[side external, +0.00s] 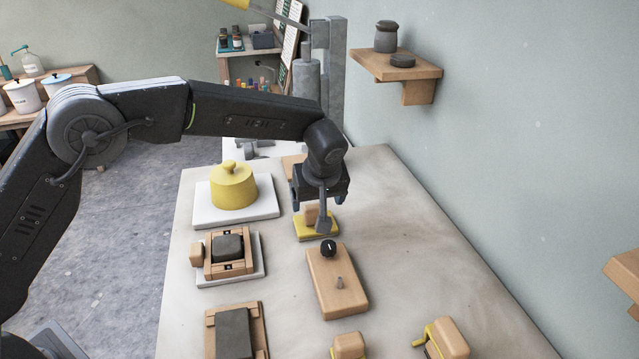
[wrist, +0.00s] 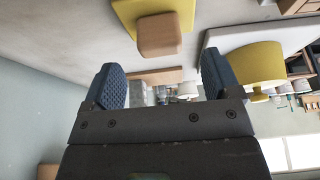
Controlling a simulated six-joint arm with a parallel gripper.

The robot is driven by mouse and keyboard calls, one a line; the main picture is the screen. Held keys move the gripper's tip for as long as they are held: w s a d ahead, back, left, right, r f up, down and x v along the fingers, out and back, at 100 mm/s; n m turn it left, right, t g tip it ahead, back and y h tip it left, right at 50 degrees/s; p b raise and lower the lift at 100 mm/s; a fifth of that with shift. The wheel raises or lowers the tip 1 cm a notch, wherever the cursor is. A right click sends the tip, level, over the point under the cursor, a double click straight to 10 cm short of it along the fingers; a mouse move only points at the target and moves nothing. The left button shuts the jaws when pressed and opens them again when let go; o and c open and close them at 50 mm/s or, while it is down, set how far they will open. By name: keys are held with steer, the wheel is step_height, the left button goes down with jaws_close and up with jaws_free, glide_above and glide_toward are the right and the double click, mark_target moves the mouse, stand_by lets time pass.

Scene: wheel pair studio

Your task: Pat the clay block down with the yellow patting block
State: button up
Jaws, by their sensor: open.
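The yellow patting block (side external: 304,231) lies flat on the table with a wooden grip on top. My gripper (side external: 312,208) is just above it, and a finger partly hides the grip. In the wrist view the patting block (wrist: 125,12) and its grip (wrist: 160,34) lie beyond my open, empty gripper (wrist: 160,82), roughly in line with the gap between the fingers. A dark grey block (side external: 229,246), which looks like the clay block, sits in a wooden frame on a white board, left of and nearer the camera than my gripper. I cannot tell whether fingers touch the grip.
A yellow domed object with a knob (side external: 233,188) stands on a white slab (side external: 268,209) behind the frame. A wooden box with a black knob (side external: 338,285) is in front of my gripper. A dark slab on wood (side external: 235,333) and wooden-handled tools (side external: 446,338) lie nearer the camera.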

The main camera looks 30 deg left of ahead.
mark_target(315, 207)
steer(key=shift+x, duration=2.55)
steer(key=shift+c, duration=0.3)
steer(key=c, duration=0.9)
steer(key=o, duration=0.6)
steer(key=shift+r, duration=0.3)
steer(key=c, duration=0.7)
